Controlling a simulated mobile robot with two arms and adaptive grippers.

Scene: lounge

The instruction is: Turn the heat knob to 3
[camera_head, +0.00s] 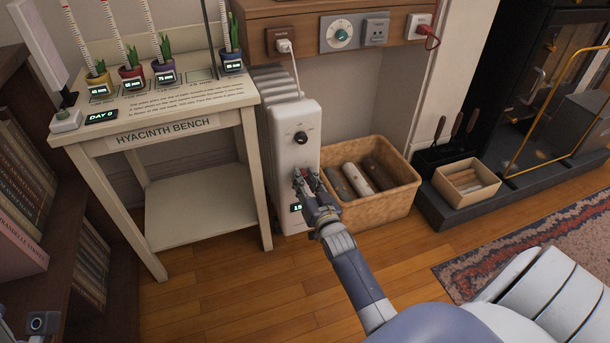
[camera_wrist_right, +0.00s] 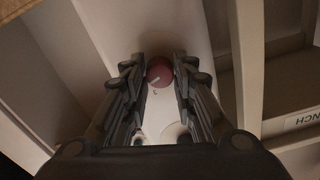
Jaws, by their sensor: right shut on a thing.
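The white oil heater (camera_head: 292,126) stands upright between the bench and the basket. A black knob (camera_head: 301,137) with a pale ring sits on its upper front. A small lit display (camera_head: 296,208) is low on the same face, and part of it is covered. My right gripper (camera_head: 308,174) is at the front panel, below the black knob. In the right wrist view, a round red knob (camera_wrist_right: 158,73) with a pale mark lies between the fingertips, which are shut on it. The head view hides most of this knob. My left gripper is not clearly in view.
The hyacinth bench (camera_head: 190,128) with several potted plants stands left of the heater. A wicker basket (camera_head: 394,200) of logs is close on the right. A wall dial (camera_head: 341,34) and sockets are above. The fireplace (camera_head: 540,85) is further right, and wooden floor lies in front.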

